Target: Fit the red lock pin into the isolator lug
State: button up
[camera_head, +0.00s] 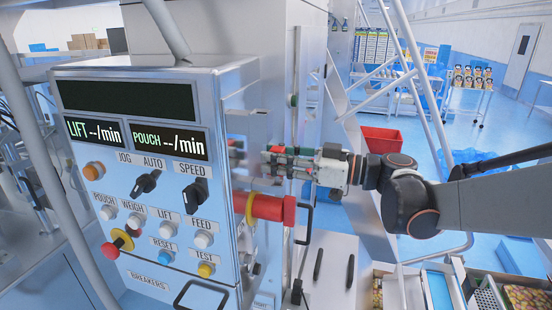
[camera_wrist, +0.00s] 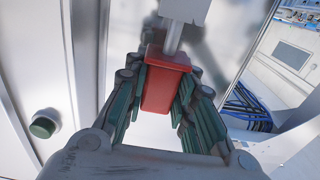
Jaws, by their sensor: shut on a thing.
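The red lock pin (camera_wrist: 166,86) shows in the wrist view as a red block-shaped grip with a grey metal shank at its far end. My gripper (camera_head: 273,158) is shut on the red grip, its green-padded fingers on both sides. The shank reaches a pale grey block (camera_wrist: 185,9), which looks like the isolator lug, at the top edge. I cannot tell whether the shank is inside it or only in front of it. In the head view, my gripper is beside the cabinet's right side, above a large red cylinder (camera_head: 268,207) with a yellow collar; the pin is mostly hidden there.
The control panel (camera_head: 140,215) with displays, knobs and buttons fills the left. Metal door panels stand close to my gripper, with a dark green knob (camera_wrist: 43,124) at left in the wrist view. A red crate (camera_head: 382,139) stands behind. Food trays lie at lower right.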

jog(key=shift+f+b, duration=1)
jog(key=shift+f, duration=0.35)
jog(key=o, duration=1)
jog(key=v, duration=1.2)
